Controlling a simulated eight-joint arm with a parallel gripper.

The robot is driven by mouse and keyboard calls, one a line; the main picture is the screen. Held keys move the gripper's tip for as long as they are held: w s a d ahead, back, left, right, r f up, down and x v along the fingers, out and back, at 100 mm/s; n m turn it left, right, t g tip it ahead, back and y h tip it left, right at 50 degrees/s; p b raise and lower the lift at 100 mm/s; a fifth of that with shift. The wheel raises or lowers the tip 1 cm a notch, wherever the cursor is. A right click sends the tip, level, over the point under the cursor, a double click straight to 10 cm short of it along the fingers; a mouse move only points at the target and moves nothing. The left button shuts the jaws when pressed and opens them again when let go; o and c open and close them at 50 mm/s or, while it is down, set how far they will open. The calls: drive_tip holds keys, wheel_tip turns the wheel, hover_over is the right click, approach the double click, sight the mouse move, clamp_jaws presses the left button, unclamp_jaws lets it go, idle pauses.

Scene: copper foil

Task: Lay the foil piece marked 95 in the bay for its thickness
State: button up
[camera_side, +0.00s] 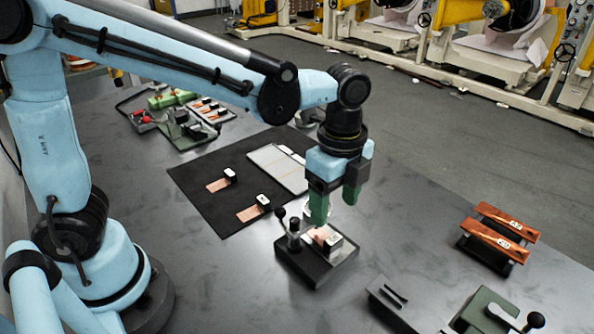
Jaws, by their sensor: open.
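Several copper foil pieces are in view, each with a small black-and-white block on it. One foil (218,185) and another foil (248,214) lie on the black mat (195,170). A third foil (318,234) lies on a black fixture (303,268) with a lever, its block at the right end. I cannot read a 95 on any of them. My gripper (334,206) points down with green fingers apart and empty, above the fixture's far side. Two orange-red holders (507,222) with unreadable pale labels stand at the right; I cannot tell whether they are the thickness bays.
A pale flat panel (278,168) lies on the mat. Green-and-grey tools (183,126) and a small tray (211,109) stand at the back left. A dark block (395,303) and a lever device (488,312) are at the front right. The grey table between fixture and holders is clear.

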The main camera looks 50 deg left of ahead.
sight(332, 237)
drive_tip(key=shift+f, duration=3.85)
drive_tip(key=c, duration=1.2)
drive_tip(key=shift+o, duration=0.2)
drive_tip(key=shift+d+r, duration=0.1)
drive_tip(key=shift+d, duration=2.6)
drive_tip(key=shift+r, duration=0.15)
wheel_tip(332, 237, up, 7)
